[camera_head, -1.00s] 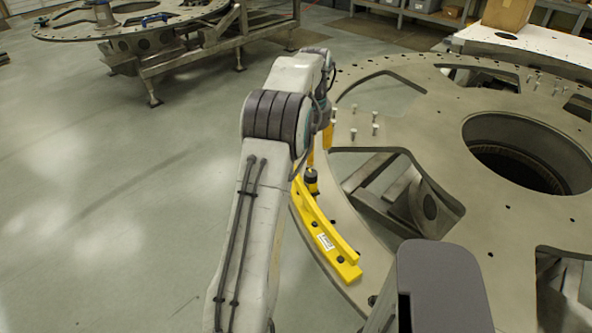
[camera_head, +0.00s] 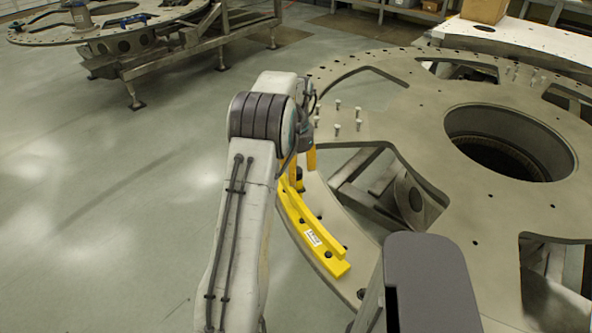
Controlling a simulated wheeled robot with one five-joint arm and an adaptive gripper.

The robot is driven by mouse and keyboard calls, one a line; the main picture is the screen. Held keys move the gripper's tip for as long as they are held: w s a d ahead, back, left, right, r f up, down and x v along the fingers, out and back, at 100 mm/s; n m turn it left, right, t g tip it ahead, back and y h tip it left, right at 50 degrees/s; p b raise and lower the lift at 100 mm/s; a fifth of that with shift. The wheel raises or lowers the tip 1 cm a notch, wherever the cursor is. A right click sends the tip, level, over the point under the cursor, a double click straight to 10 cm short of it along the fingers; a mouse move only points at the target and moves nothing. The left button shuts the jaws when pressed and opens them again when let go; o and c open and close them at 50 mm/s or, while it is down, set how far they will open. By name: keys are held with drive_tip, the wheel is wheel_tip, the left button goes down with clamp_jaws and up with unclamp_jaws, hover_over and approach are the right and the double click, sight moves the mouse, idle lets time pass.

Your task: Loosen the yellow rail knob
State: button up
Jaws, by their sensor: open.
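The yellow rail (camera_head: 311,231) lies along the near left rim of the large round turret plate (camera_head: 400,112). The knob (camera_head: 299,184), dark on top with a little yellow, stands at the rail's far end. It is small and partly hidden by a finger. My gripper (camera_head: 302,170) has two yellow fingers pointing down, open, one on each side of the knob as seen here. Whether they touch it I cannot tell. The gripper's body is mostly hidden behind my arm.
Several upright bolts (camera_head: 337,128) stand on the plate just beyond my gripper. The plate has large cutouts and a round central hole (camera_head: 510,143). Another round plate on a frame (camera_head: 195,50) stands at the back left. The floor (camera_head: 110,200) at left is clear.

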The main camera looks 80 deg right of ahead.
drive_tip(key=shift+f, duration=0.3)
drive_tip(key=shift+c, duration=0.5)
drive_tip(key=c, duration=1.1)
drive_tip(key=shift+n, duration=0.3)
drive_tip(key=n, duration=0.3)
drive_tip(key=shift+n+p, duration=0.3)
drive_tip(key=shift+n, duration=0.1)
drive_tip(key=n, duration=0.4)
drive_tip(key=shift+a+f+n, duration=0.1)
drive_tip(key=shift+n, duration=0.2)
drive_tip(key=n, duration=0.4)
drive_tip(key=shift+n, duration=2.4)
